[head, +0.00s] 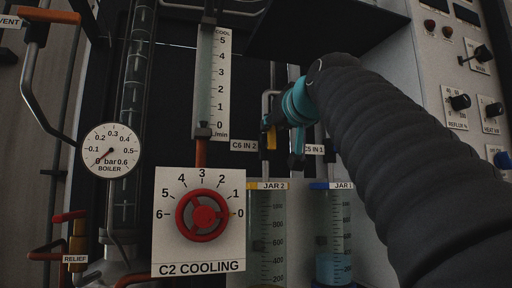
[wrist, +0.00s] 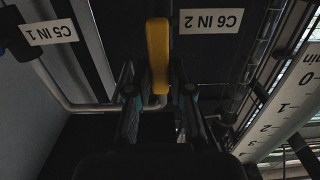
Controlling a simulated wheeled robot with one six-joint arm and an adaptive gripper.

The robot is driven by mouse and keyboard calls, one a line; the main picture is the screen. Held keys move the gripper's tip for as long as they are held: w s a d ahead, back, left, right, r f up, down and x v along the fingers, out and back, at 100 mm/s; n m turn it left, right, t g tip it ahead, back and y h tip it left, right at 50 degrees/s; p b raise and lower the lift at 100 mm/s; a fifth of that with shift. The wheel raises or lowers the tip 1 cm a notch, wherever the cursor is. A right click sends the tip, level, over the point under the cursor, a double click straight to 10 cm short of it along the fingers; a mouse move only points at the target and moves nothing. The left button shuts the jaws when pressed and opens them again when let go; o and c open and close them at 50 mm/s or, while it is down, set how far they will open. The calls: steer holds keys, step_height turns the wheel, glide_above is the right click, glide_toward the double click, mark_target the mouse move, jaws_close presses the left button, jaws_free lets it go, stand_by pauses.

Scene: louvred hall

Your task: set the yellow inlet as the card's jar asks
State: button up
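The yellow inlet handle (wrist: 158,48) hangs beside the "C6 IN 2" label (wrist: 211,21) in the wrist view, which shows the labels upside down. In the head view the yellow handle (head: 271,136) points down, partly hidden by my gripper. My gripper (wrist: 157,88) has one finger on each side of the handle's near part; whether the fingers press on it is unclear. Jar 2 (head: 267,222), under a yellow-edged label, stands below in the head view, with a graduated scale and a dark mark on its left side. No separate card is readable.
Jar 1 (head: 333,235) holds blue liquid beside jar 2. The "C5 IN 1" label (wrist: 50,32) is close by on the left. The red C2 cooling wheel (head: 203,215), boiler gauge (head: 110,150) and flow tube (head: 213,80) stand left. A control cabinet (head: 435,75) is right.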

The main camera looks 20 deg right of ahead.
steer(key=o, duration=0.4)
steer(key=shift+c, duration=0.2)
steer(key=shift+s, duration=0.1)
steer(key=s+b, duration=0.1)
steer(key=s, duration=0.5)
steer(key=shift+s+b, duration=0.3)
steer(key=shift+s, duration=0.1)
